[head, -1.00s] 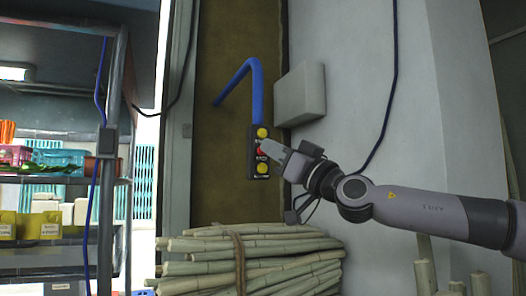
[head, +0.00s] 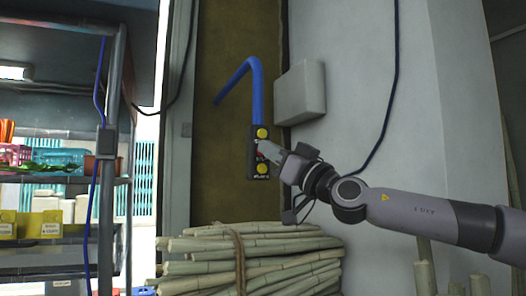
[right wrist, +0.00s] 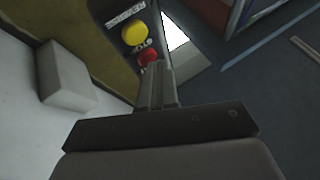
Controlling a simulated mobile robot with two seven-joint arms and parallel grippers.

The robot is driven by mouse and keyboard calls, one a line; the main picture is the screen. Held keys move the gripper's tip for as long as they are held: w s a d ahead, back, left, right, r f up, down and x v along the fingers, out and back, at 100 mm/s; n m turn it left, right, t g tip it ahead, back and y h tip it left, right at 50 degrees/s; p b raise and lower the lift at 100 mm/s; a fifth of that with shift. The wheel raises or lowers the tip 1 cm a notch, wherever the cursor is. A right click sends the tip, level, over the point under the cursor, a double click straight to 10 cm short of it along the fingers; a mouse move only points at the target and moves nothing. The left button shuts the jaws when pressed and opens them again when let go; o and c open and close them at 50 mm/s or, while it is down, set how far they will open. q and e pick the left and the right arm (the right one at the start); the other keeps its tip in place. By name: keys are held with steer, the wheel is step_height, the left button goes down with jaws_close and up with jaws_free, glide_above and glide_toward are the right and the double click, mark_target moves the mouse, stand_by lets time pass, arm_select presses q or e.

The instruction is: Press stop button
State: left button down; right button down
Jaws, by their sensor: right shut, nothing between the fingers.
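The control box (head: 252,172) is a dark upright panel on the brown wall, with a yellow button (head: 262,133) at the top and another yellow button (head: 262,169) at the bottom. The red stop button between them is mostly hidden behind my right gripper (head: 262,148) in the head view. In the right wrist view the red button (right wrist: 148,56) shows just beyond the fingertips, below a yellow button (right wrist: 134,33). My right gripper is shut and empty, its tips at or very near the red button; I cannot tell if they touch. My left gripper is not in view.
A blue pipe (head: 257,95) runs up from the box. A grey wall box (head: 300,92) is to its right. A bundle of cane (head: 260,255) lies below. Shelves (head: 60,180) with baskets and yellow bins stand at the left.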

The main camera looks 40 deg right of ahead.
steer(key=shift+w+d, duration=0.1)
steer(key=shift+w, duration=0.15)
steer(key=shift+s, duration=0.1)
stand_by(0.4)
steer(key=shift+s+a, duration=0.3)
steer(key=shift+s, duration=0.45)
steer(key=s, duration=0.1)
steer(key=s+a, duration=0.1)
steer(key=s, duration=0.1)
steer(key=s+b, duration=0.1)
steer(key=shift+s+a, duration=0.25)
steer(key=shift+s, duration=0.1)
stand_by(0.7)
